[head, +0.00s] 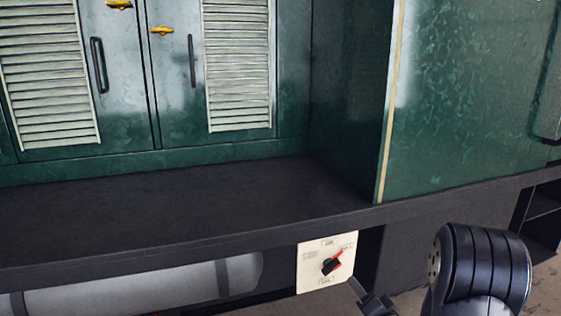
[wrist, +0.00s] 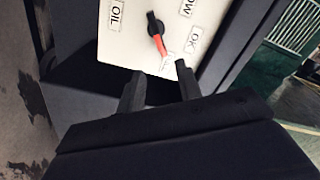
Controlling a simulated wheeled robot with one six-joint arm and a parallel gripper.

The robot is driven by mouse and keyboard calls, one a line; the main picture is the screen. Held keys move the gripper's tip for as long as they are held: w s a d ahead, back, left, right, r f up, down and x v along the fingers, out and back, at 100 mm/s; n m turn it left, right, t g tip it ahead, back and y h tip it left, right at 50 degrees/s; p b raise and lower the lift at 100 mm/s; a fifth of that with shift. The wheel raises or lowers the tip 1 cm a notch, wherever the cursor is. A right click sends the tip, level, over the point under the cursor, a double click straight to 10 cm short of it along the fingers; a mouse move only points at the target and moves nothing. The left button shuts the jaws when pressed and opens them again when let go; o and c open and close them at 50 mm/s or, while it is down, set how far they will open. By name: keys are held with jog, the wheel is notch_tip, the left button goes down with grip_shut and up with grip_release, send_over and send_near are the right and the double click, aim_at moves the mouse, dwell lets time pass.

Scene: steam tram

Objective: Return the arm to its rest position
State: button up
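My gripper (wrist: 160,80) shows in the wrist view with its two dark fingers apart and nothing seen between them. The fingertips are near the lower edge of a white dial panel (wrist: 125,38). In the head view my gripper (head: 357,286) is just right of and below that panel (head: 310,275), partly cut off by the bottom edge. The panel carries a black rotary knob (head: 328,267) with a red pointer tip, turned to the upper right in the head view. In the wrist view the knob (wrist: 153,27) is clear of the fingers. My arm is at the lower right of the head view.
A dark ledge (head: 180,205) runs above the panel, below green louvred cabinet doors (head: 170,100). A green side wall (head: 460,100) stands at the right. A grey cylinder (head: 130,288) lies under the ledge. Bare floor (head: 545,290) shows at lower right.

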aim_at(339, 264)
jog(key=x, duration=1)
jog(key=shift+w+a+f+b, duration=0.1)
jog(key=shift+a+b, duration=0.05)
jog(key=shift+b, duration=0.2)
jog(key=shift+n, duration=0.9)
jog(key=n, duration=0.2)
jog(key=n+b, duration=0.1)
jog(key=n, duration=0.1)
jog(key=shift+s+a+r, duration=0.25)
jog(key=shift+a+r, duration=0.1)
